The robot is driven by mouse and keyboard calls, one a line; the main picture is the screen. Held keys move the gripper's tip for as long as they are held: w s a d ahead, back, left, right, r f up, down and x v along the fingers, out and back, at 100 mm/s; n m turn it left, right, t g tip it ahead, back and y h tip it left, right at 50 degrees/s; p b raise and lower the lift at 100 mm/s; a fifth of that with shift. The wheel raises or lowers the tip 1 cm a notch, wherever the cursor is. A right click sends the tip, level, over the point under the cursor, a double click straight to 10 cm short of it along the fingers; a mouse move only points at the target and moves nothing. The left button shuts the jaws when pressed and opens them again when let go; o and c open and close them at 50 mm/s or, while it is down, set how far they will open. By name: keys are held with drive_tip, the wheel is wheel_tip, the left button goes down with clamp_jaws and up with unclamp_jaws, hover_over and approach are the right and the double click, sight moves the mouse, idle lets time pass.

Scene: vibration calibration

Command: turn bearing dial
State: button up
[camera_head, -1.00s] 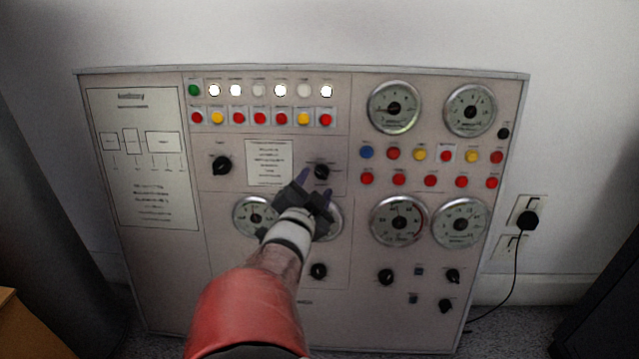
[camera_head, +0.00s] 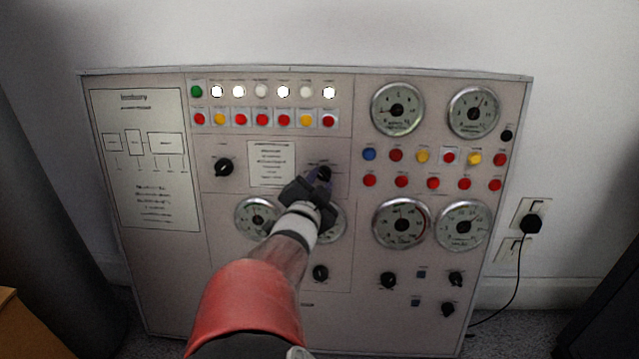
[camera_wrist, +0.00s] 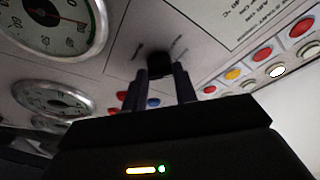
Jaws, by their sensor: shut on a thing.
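The control panel (camera_head: 160,270) stands upright against the wall. A black dial (camera_head: 325,172) sits at its upper middle, right of a white label; I take it as the bearing dial. My gripper (camera_head: 319,174) is at this dial, shut on it, and hides part of it. In the wrist view the two dark fingers (camera_wrist: 159,84) reach to the dial (camera_wrist: 156,64), one on each side of it. The dial's pointer mark cannot be made out.
Another black dial (camera_head: 223,167) is left of the white label (camera_head: 271,163). A gauge (camera_head: 257,218) is partly near my arm, and a second gauge beside it is mostly hidden. Rows of lamps and buttons (camera_head: 262,119) lie above. A plug (camera_head: 532,223) with a cord is at right.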

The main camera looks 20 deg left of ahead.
drive_tip(key=n+y+p, duration=0.1)
drive_tip(key=n, duration=0.1)
drive_tip(key=n+y+p, duration=0.1)
drive_tip(key=n, duration=0.2)
drive_tip(key=shift+d+n, duration=0.2)
drive_tip(key=shift+n, duration=0.1)
drive_tip(key=shift+d+f+n+t+y+p, duration=0.15)
drive_tip(key=shift+n+y+p, duration=0.25)
drive_tip(key=shift+n, duration=0.85)
drive_tip(key=shift+r+n+t+y+p, duration=0.15)
drive_tip(key=shift+n+y+p, duration=0.25)
drive_tip(key=shift+n, duration=0.85)
drive_tip(key=shift+f+n, duration=0.15)
drive_tip(key=shift+n, duration=0.15)
drive_tip(key=o, duration=1)
drive_tip(key=shift+c, duration=0.2)
